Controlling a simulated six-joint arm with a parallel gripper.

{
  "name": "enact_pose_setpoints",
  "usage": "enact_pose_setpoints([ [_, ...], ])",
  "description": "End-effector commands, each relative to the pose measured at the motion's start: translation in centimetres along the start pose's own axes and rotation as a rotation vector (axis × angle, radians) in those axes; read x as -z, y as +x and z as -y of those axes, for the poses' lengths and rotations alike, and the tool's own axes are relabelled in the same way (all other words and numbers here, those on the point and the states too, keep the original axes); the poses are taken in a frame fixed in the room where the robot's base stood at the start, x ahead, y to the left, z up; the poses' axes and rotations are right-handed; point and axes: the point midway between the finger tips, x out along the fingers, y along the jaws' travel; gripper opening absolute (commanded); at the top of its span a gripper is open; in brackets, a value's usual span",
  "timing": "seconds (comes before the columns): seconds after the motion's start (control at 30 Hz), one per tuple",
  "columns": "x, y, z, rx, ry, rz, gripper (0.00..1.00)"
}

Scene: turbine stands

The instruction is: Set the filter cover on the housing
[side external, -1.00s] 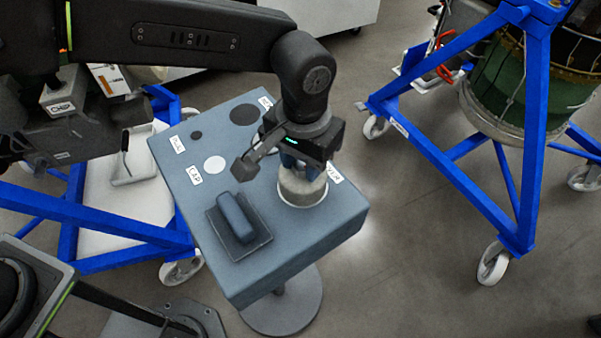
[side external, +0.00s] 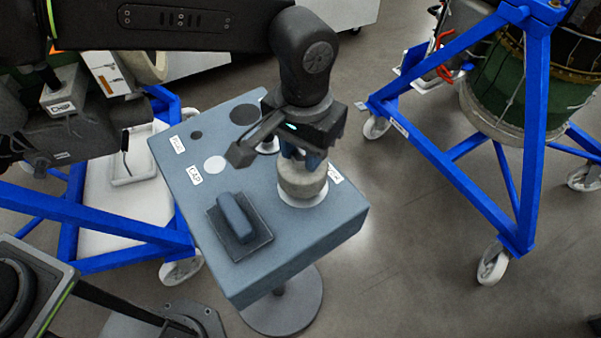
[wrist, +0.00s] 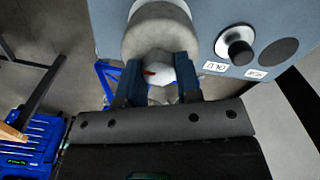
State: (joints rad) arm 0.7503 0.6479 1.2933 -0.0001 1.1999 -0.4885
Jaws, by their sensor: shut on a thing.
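My gripper (side external: 303,160) is shut on a grey round cylindrical part, which I take to be the filter cover (side external: 302,182). It holds the part upright just above a white disc (side external: 288,201) near the table's right end. In the wrist view my gripper (wrist: 160,88) has blue fingers on both sides of a pale area below the grey round cover (wrist: 158,35). The exact grip is partly hidden in the side view. I cannot identify the housing with certainty. A dark square plate with a raised rounded block (side external: 238,218) stands at the table's front left.
The blue-grey table (side external: 300,243) has an empty white disc (side external: 215,166) by the CAP label and dark discs (side external: 245,114) at the back. A black knobbed plug (wrist: 238,48) stands on a white disc beside the cover. Blue wheeled stands (side external: 530,130) flank the table.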

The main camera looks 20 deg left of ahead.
Motion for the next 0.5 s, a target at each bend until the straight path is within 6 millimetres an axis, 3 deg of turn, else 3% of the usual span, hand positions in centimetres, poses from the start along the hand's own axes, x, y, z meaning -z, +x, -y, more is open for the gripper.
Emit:
enact_pose_setpoints([
  [0.37,0.1,-0.4,0.1,-0.001,-0.001,-0.001,0.0],
  [0.5,0.8,-0.8,1.4,-0.001,-0.022,-0.002,0.0],
])
